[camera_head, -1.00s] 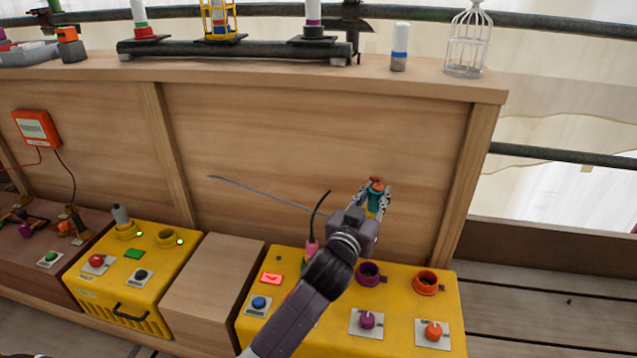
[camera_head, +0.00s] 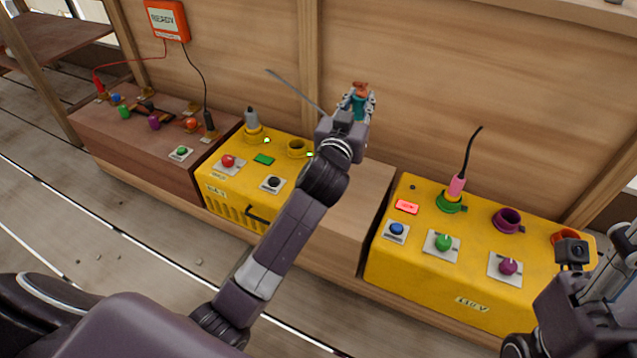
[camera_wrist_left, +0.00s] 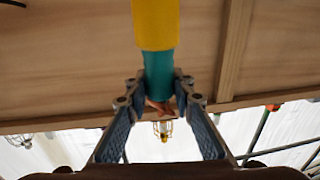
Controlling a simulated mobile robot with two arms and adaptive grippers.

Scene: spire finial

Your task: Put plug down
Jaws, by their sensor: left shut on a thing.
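My left gripper (camera_head: 358,101) is shut on a plug with a teal body (camera_head: 357,106) and an orange-brown end. It holds the plug in the air before the wooden panel, above the gap between the two yellow boxes. In the left wrist view the plug (camera_wrist_left: 157,70) sits between the finger pads, and its yellow part points away from the gripper. My right gripper (camera_head: 618,250) is at the right edge, partly cut off; its fingertips are unclear.
The left yellow box (camera_head: 228,196) has a grey plug (camera_head: 251,119) in one socket and an empty yellow socket (camera_head: 298,148). The right yellow box (camera_head: 420,270) has a pink plug (camera_head: 456,187) in a green socket and an empty purple socket (camera_head: 507,220). A plain wooden block (camera_head: 345,215) lies between.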

